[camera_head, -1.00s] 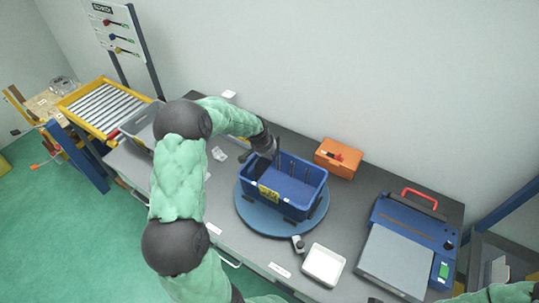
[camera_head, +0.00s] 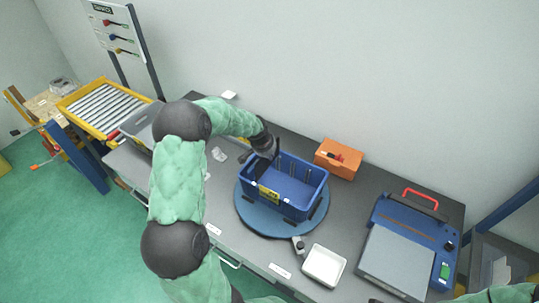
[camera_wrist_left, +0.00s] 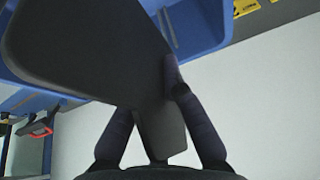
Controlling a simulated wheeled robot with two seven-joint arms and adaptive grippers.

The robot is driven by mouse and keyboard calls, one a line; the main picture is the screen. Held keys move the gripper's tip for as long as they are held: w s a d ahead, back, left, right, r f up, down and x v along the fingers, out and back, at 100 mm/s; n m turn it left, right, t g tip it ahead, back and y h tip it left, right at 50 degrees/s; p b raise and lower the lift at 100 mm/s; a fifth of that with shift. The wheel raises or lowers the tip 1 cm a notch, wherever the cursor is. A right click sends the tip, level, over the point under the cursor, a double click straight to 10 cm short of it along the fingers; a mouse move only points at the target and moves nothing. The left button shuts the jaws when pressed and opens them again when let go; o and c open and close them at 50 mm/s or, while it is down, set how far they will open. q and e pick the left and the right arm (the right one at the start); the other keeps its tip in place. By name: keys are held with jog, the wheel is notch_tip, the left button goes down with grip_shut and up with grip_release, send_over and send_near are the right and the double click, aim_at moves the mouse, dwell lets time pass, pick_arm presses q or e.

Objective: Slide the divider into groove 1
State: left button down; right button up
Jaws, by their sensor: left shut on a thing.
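The blue crate (camera_head: 300,207) with a yellow label sits on a round blue turntable (camera_head: 250,217). Upright ribs show on its inner far wall. My left gripper (camera_head: 268,150) is over the crate's left end, at the far side. In the left wrist view, my left gripper (camera_wrist_left: 157,103) is shut on the dark flat divider (camera_wrist_left: 85,42), holding it by its narrow tab. The divider is next to the crate's blue wall (camera_wrist_left: 200,22). Its lower edge and its fit with groove 1 are hidden. My right gripper is out of view.
An orange box (camera_head: 339,158) stands behind the crate to the right. A white tray (camera_head: 323,265) and a small grey-black item (camera_head: 298,245) lie in front. A blue machine (camera_head: 415,235) fills the table's right end. A grey bin (camera_head: 140,125) stands at left.

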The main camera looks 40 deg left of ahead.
aim_at(269, 162)
pick_arm(q)
jog(key=shift+f+b, duration=0.95)
jog(key=shift+f, duration=0.2)
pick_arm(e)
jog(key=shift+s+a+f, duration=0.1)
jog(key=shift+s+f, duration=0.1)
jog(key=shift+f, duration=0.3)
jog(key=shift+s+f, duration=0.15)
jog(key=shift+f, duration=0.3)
pick_arm(q)
jog(key=shift+a+f+b, duration=0.15)
jog(key=shift+f+b, duration=0.4)
jog(key=shift+f, duration=0.2)
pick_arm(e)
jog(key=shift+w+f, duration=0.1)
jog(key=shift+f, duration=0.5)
pick_arm(q)
jog(key=shift+f+b, duration=0.3)
jog(key=shift+f, duration=0.05)
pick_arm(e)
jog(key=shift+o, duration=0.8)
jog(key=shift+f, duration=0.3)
